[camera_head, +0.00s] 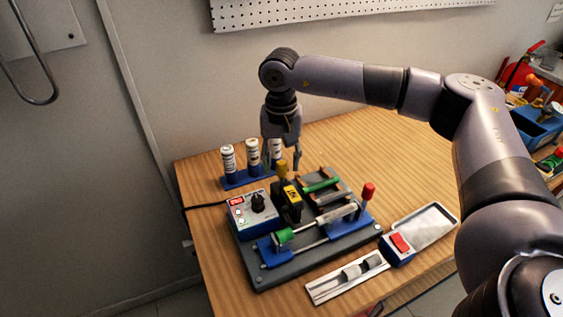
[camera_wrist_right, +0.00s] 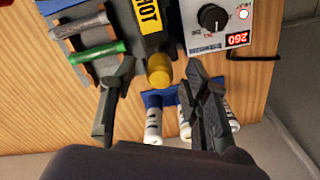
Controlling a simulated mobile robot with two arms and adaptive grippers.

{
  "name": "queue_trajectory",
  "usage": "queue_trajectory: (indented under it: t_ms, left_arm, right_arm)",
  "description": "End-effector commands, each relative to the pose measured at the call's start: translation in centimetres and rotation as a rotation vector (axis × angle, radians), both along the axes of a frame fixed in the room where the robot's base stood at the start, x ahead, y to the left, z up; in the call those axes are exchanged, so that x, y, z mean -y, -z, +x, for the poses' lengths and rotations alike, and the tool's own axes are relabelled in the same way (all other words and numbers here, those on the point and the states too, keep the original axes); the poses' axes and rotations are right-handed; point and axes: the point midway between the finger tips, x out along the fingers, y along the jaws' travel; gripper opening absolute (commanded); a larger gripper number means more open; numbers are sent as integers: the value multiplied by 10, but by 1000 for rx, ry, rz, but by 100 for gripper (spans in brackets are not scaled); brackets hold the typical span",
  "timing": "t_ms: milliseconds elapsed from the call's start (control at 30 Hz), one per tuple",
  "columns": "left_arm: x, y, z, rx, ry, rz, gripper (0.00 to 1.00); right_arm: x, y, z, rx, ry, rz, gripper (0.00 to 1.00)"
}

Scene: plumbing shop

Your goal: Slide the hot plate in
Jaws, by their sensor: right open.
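The hot plate (camera_head: 292,203) is a black upright block with a yellow label and a yellow knob (camera_head: 281,167). It stands on the grey machine base (camera_head: 262,279), beside the control box (camera_head: 240,219). In the right wrist view the hot plate's label (camera_wrist_right: 148,18) reads HOT, and its rounded yellow knob (camera_wrist_right: 159,76) shows between my fingers. My right gripper (camera_head: 283,160) is open, close above and behind the knob; it also shows in the right wrist view (camera_wrist_right: 154,68). I cannot tell whether a finger touches the knob. My left gripper is out of view.
A rail with a green-ended pipe (camera_head: 283,237) and a red-knobbed lever (camera_head: 368,193) are on the base. A rack (camera_head: 319,185) with a green rod is behind. White cylinders (camera_head: 228,160) stand at the back left. A red-button box (camera_head: 399,246) and tray (camera_head: 425,222) are at front right.

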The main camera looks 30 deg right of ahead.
Motion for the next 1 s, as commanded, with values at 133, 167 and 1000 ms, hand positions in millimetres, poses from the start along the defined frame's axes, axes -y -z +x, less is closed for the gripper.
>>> queue_trajectory:
  t_ms: [133,167,1000]
  left_arm:
    - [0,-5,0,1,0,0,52]
    - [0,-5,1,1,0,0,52]
    - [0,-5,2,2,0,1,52]
  right_arm:
    - [0,15,0,-1,0,0,43]
    - [0,17,0,-1,0,-1,43]
    - [0,22,0,0,0,0,10]
